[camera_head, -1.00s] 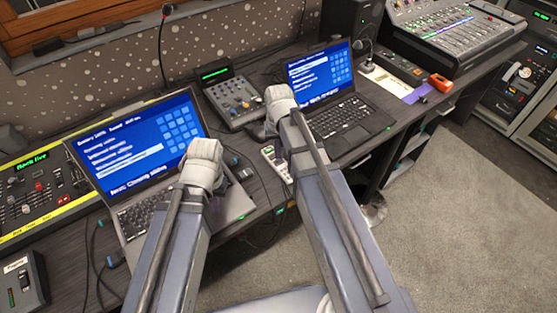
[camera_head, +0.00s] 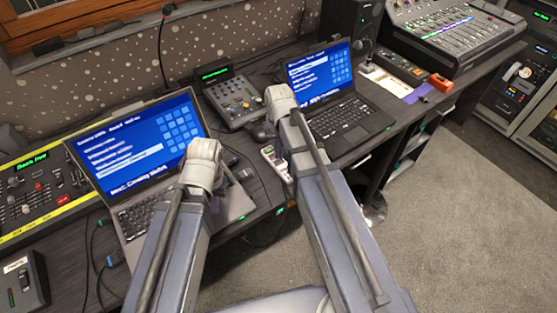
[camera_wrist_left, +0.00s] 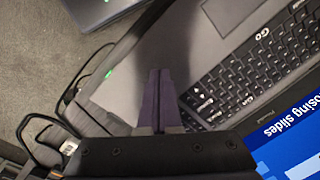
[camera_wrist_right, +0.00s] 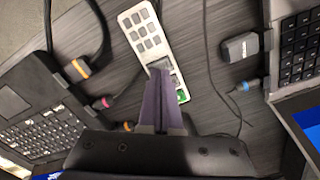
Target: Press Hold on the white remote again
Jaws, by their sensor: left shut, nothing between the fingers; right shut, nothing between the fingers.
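The white remote (camera_head: 275,163) lies on the dark desk between the two laptops, partly covered by my right arm in the head view. In the right wrist view the remote (camera_wrist_right: 147,38) shows several grey buttons and a green one (camera_wrist_right: 181,96) near its lower end. The labels are too small to read. My right gripper (camera_wrist_right: 162,76) is shut and empty, its tips over the remote's lower part; I cannot tell whether they touch. My left gripper (camera_wrist_left: 159,74) is shut and empty over the left laptop's front edge. Both sets of fingertips are hidden in the head view.
The left laptop (camera_head: 140,150) and right laptop (camera_head: 322,75) stand open with blue screens. A small mixer (camera_head: 238,98) sits between them. Cables and plugs, including a black plug (camera_wrist_right: 239,47), lie around the remote. A fader console (camera_head: 40,190) is at the left.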

